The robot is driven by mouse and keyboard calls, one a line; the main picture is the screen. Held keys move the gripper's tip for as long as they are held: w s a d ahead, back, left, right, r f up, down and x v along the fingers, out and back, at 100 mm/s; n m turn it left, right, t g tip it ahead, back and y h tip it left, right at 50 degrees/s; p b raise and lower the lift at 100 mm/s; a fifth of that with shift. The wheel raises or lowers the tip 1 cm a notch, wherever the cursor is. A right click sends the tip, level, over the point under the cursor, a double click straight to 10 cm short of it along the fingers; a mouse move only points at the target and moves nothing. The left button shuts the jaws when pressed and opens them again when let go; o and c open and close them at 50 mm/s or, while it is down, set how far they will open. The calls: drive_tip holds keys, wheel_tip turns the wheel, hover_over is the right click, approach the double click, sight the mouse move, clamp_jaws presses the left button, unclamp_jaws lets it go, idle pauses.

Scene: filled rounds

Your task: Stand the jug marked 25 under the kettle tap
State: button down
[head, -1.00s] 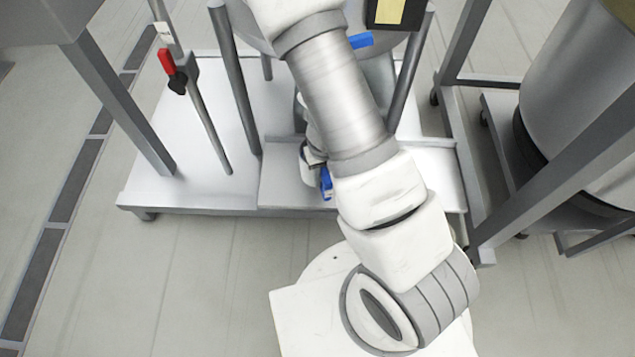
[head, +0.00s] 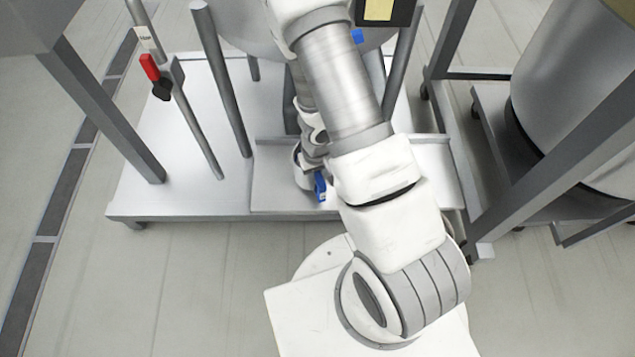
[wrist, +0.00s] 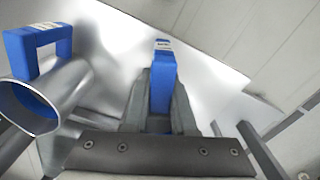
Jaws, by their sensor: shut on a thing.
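My gripper (wrist: 160,92) is shut on an upright blue handle (wrist: 162,66) with a small white label at its top. The label's number is too small to read, and the body below the handle is hidden by my fingers and palm plate. In the head view, a blue piece (head: 320,186) shows beside my wrist, low over the platform. The grey kettle (head: 245,18) is at the top of the head view, mostly cut off and behind my arm. Its tap cannot be made out clearly.
A shiny metal cylinder (wrist: 66,88) with a blue labelled bracket (wrist: 38,44) is left of my gripper. Kettle legs (head: 222,85) and a rod with a red handle (head: 149,67) stand on the pale platform (head: 165,190). A large drum (head: 575,90) is at right.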

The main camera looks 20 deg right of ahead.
drive_tip(key=shift+w+d+f+p, duration=0.1)
drive_tip(key=shift+w+d+p, duration=0.15)
drive_tip(key=shift+w, duration=0.3)
drive_tip(key=shift+w+d+f+p, duration=0.1)
drive_tip(key=shift+w+p, duration=0.25)
drive_tip(key=shift+w, duration=0.2)
drive_tip(key=shift+w+d+r+p, duration=0.1)
drive_tip(key=shift+w+p, duration=0.15)
drive_tip(key=shift+p, duration=0.25)
drive_tip(key=w+p, duration=0.2)
drive_tip(key=p, duration=0.1)
drive_tip(key=d+p, duration=0.1)
drive_tip(key=p, duration=0.1)
drive_tip(key=shift+w+f, duration=0.4)
drive_tip(key=shift+w+f+p, duration=0.2)
drive_tip(key=shift+w+p, duration=0.05)
drive_tip(key=shift+p, duration=0.1)
drive_tip(key=shift+f, duration=0.1)
drive_tip(key=shift+p, duration=0.5)
drive_tip(key=shift+f, duration=0.4)
